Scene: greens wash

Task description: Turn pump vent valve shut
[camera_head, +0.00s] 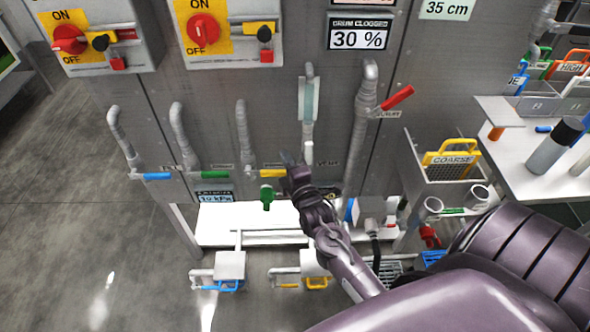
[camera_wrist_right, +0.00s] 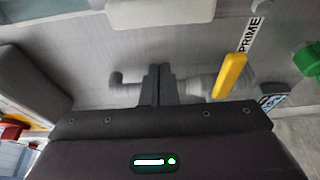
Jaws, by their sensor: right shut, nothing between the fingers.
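The vent valve appears to be the one with the white handle (camera_head: 307,137) on the panel, just left of a small, hardly legible label (camera_head: 328,163). The handle stands upright, in line with its grey pipe. A white bar, probably this handle, shows at the top of the right wrist view (camera_wrist_right: 160,12). My right gripper (camera_head: 288,160) is shut and empty, close to the panel, below and slightly left of the white handle. In the right wrist view, its fingers (camera_wrist_right: 158,84) are together, apart from the white bar. My left gripper is not in view.
The yellow prime handle (camera_head: 272,173) is close on the left, also in the right wrist view (camera_wrist_right: 230,75). A red lever (camera_head: 398,97) sticks out right of the vent pipe. Green (camera_head: 216,174) and blue (camera_head: 157,176) handles lie farther left.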

